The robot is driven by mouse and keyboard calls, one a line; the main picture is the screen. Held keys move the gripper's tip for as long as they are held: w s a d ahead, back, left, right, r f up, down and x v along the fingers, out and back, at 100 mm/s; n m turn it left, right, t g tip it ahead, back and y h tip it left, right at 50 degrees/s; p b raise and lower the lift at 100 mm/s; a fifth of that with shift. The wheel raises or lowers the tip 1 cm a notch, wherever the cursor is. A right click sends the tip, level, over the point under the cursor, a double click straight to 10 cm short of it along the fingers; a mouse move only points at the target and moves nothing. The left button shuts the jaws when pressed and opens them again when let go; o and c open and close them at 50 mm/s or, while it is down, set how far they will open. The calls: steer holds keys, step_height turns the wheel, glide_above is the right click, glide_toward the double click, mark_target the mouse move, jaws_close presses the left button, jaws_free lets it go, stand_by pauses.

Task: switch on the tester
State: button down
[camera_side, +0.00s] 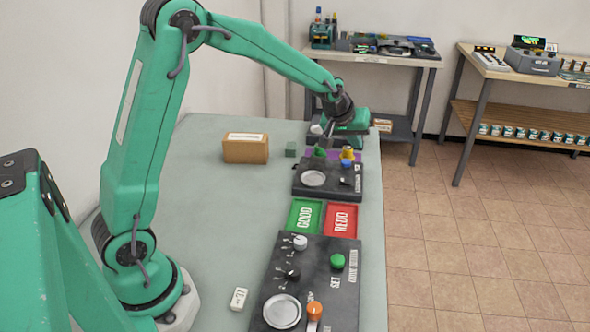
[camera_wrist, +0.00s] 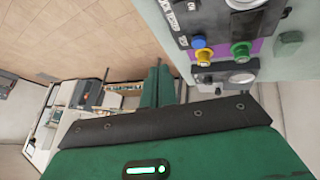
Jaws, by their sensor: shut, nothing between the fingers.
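A dark box that looks like the tester (camera_side: 303,188) stands near the far end of the bench, with a round pale plate (camera_side: 313,178) and a small switch (camera_side: 345,181) on its top. The wrist view shows part of this dark box (camera_wrist: 215,22) at the top, with white lettering too small to read surely and a small dark switch (camera_wrist: 183,41). The switch's position is not clear. My gripper (camera_wrist: 160,72) is shut and empty, its fingers side by side. In the side view my gripper is above the far end of the bench, beyond the tester and apart from its switch.
Green GOOD (camera_side: 304,216) and red REDO (camera_side: 341,219) trays lie nearer, before a larger control panel (camera_side: 320,262). A cardboard box (camera_side: 245,149) stands left.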

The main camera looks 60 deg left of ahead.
mark_target(343, 181)
steer(key=shift+w+a+f+n, duration=0.25)
steer(key=shift+w+f+n, duration=0.05)
steer(key=shift+w+f, duration=0.6)
steer(key=shift+s+f, duration=0.1)
steer(key=shift+f, duration=0.05)
steer(key=shift+s+a+f, duration=0.3)
steer(key=shift+a+f, duration=0.05)
steer(key=shift+f, duration=1)
steer(key=shift+s+a+f, duration=0.3)
steer(key=shift+f, duration=1.05)
steer(key=shift+s+a+f, duration=0.3)
steer(key=shift+a+f, duration=0.05)
steer(key=shift+f, duration=1)
steer(key=shift+s+f, duration=0.1)
steer(key=shift+f, duration=0.1)
steer(key=shift+a+f, duration=0.15)
steer(key=shift+f, duration=0.05)
steer(key=shift+s+f, duration=0.1)
steer(key=shift+f, duration=0.2)
steer(key=shift+r, duration=0.2)
steer(key=shift+w+r, duration=0.2)
steer(key=shift+r, duration=0.35)
